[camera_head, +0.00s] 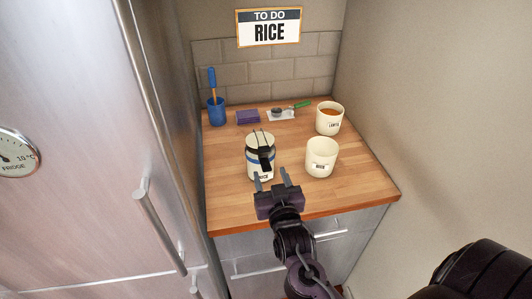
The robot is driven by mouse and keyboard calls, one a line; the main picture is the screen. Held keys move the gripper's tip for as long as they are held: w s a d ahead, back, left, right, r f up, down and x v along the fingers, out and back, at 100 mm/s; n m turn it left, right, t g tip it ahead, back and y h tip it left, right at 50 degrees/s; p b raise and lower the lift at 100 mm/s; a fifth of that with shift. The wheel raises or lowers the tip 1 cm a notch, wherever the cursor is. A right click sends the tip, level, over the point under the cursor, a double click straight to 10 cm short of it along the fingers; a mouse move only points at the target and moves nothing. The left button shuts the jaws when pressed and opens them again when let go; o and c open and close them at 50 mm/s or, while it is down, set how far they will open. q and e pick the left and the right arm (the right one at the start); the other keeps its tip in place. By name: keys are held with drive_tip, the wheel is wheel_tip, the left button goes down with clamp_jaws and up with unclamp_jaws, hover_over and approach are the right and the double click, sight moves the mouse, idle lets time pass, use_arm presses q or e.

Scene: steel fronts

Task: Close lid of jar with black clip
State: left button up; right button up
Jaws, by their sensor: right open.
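A pale jar (257,172) stands upright on the wooden counter, with a dark label on its lower front. Its black clip (265,156) hangs at the front, and thin wire and dark parts show about its top. The picture is too small to tell just how the lid sits. My right gripper (271,177) is open and empty at the jar's near side, its two fingers pointing toward the jar. I cannot tell whether a fingertip touches it. My left gripper is out of view.
An open cream canister (321,160) stands right of the jar. A blue cup with a brush (216,110), a purple block (248,117) and a small white tray (287,116) line the back. The fridge door handle (158,226) is left.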

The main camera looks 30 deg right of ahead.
sight(266, 165)
drive_tip(key=shift+t, duration=0.3)
drive_tip(key=p+x, duration=0.1)
drive_tip(key=x, duration=0.4)
drive_tip(key=r+p+x, duration=0.1)
drive_tip(key=x, duration=0.2)
drive_tip(key=shift+d+p, duration=0.25)
drive_tip(key=shift+p, duration=0.1)
drive_tip(key=shift+s, duration=0.1)
drive_tip(key=shift+c, duration=0.4)
clamp_jaws()
drive_tip(key=f+b, duration=0.2)
drive_tip(key=b, duration=0.1)
drive_tip(key=shift+s+t+h, duration=0.1)
drive_tip(key=shift+t+h, duration=0.2)
drive_tip(key=shift+t, duration=0.1)
drive_tip(key=shift+r, duration=0.35)
drive_tip(key=shift+o, duration=0.4)
unclamp_jaws()
